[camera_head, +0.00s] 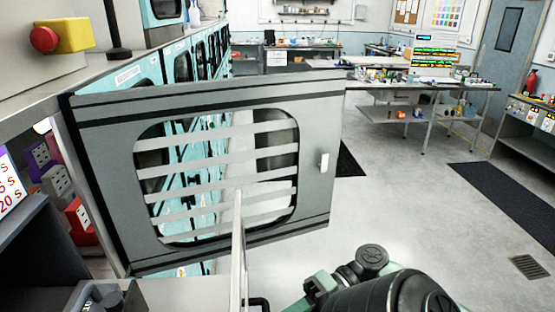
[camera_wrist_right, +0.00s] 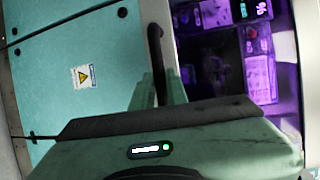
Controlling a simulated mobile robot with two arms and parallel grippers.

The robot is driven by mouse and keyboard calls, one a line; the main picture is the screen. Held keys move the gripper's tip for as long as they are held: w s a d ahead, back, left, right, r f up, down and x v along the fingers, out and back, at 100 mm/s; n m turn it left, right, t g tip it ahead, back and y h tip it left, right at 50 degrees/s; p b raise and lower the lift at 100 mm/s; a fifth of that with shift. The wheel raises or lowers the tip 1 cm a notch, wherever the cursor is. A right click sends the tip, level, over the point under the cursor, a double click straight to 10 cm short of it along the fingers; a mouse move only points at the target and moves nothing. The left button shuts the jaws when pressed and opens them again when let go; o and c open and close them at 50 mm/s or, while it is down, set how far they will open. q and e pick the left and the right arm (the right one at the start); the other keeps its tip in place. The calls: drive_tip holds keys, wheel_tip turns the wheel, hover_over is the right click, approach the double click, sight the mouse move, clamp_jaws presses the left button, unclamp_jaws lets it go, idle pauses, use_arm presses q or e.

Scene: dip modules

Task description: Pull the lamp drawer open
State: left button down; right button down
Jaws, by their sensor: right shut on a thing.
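In the right wrist view, my right gripper (camera_wrist_right: 160,88) is shut on a black bar handle (camera_wrist_right: 156,50). The handle is at the right side of a teal front panel (camera_wrist_right: 65,110) with a yellow warning sticker. A purple-lit space with dark equipment (camera_wrist_right: 225,60) shows beyond it. I take this as the lamp drawer, but cannot tell how far it is open. In the head view, a thin pale upright edge (camera_head: 238,230) stands at bottom centre, beside a bit of black handle (camera_head: 260,302). My right arm reaches in there from below; its fingers are hidden. My left gripper is not seen.
A large grey door (camera_head: 105,180) with a slatted window stands swung out across the left and middle. Teal cabinets (camera_head: 180,65) run behind it. A workbench (camera_head: 420,85) stands at the back right. The grey floor (camera_head: 410,200) on the right is clear, with dark mats.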

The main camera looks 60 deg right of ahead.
drive_tip(key=c, duration=1.4)
unclamp_jaws()
drive_tip(key=shift+d, duration=0.1)
drive_tip(key=b+v, duration=0.2)
drive_tip(key=v, duration=0.5)
drive_tip(key=shift+s+d, duration=0.2)
drive_tip(key=shift+d, duration=0.15)
